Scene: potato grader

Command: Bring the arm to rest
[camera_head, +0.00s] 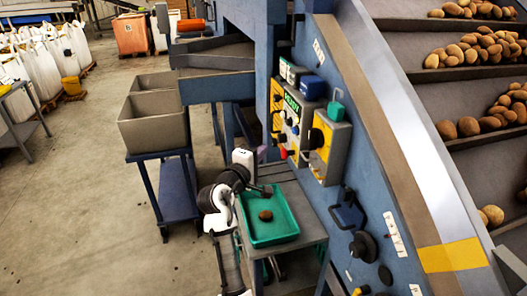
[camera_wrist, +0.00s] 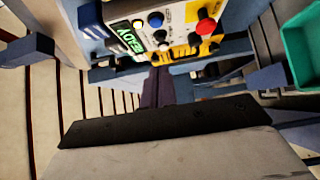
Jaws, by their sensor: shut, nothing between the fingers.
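My arm, white with black joints, is folded beside the small grey table in the head view. The panel (camera_head: 288,115) is also in the head view, on the blue machine behind my arm.
Grey bins (camera_head: 153,137) sit on a blue cart at left. Potatoes lie on the sloped machine decks (camera_head: 440,85) at right. The concrete floor (camera_head: 90,200) at left is clear.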

